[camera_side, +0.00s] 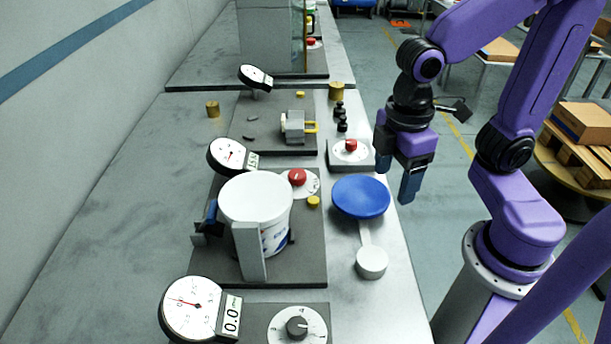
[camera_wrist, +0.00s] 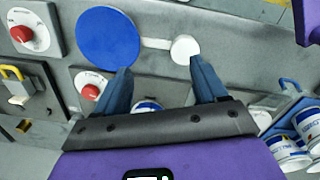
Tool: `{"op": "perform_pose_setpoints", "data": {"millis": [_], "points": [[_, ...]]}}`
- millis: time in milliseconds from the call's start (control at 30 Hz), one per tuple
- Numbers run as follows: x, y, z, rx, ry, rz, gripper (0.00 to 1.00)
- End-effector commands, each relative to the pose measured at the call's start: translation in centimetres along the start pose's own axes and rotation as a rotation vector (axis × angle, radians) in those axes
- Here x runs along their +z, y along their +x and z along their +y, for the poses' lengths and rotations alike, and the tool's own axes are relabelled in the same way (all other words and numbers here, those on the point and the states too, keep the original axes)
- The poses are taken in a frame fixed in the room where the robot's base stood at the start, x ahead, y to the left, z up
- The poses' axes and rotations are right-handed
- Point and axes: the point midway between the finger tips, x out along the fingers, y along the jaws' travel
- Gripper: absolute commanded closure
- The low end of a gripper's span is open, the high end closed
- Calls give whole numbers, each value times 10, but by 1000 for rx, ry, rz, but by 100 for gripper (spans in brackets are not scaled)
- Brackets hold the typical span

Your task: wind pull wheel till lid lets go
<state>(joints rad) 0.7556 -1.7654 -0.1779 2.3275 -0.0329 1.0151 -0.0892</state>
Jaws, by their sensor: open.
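A white tub with a flat white lid (camera_side: 256,198) sits on a dark base plate (camera_side: 312,262), behind an upright light grey bracket (camera_side: 249,250). The lid is on the tub. A blue disc (camera_side: 361,197) joins a small white round knob (camera_side: 371,262) by a thin pale strip; both also show in the wrist view, the disc (camera_wrist: 108,38) and the knob (camera_wrist: 184,48). I cannot tell for certain which part is the pull wheel. My gripper (camera_side: 396,176) is open and empty, raised near the bench's right edge, apart from the disc. Its fingers (camera_wrist: 161,72) point toward the strip.
A dial gauge (camera_side: 231,156) stands behind the tub and another gauge (camera_side: 194,307) at the front, reading 0.0. A dial knob (camera_side: 297,327) sits in front. A yellow-handled clamp (camera_side: 297,126) stands behind.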

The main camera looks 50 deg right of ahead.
Motion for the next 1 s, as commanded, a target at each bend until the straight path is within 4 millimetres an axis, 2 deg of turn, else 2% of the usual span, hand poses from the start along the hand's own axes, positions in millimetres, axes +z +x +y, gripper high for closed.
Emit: {"op": "perform_pose_setpoints", "data": {"millis": [33,200,500,800,1000], "points": [[-16,-4,10,6,-2,-17,29],[-58,-16,45,22,-16,-77,29],[-120,-28,111,29,-32,-189,29],[-162,-31,175,8,-32,-301,29],[-173,-29,203,-13,-27,-352,29]]}}
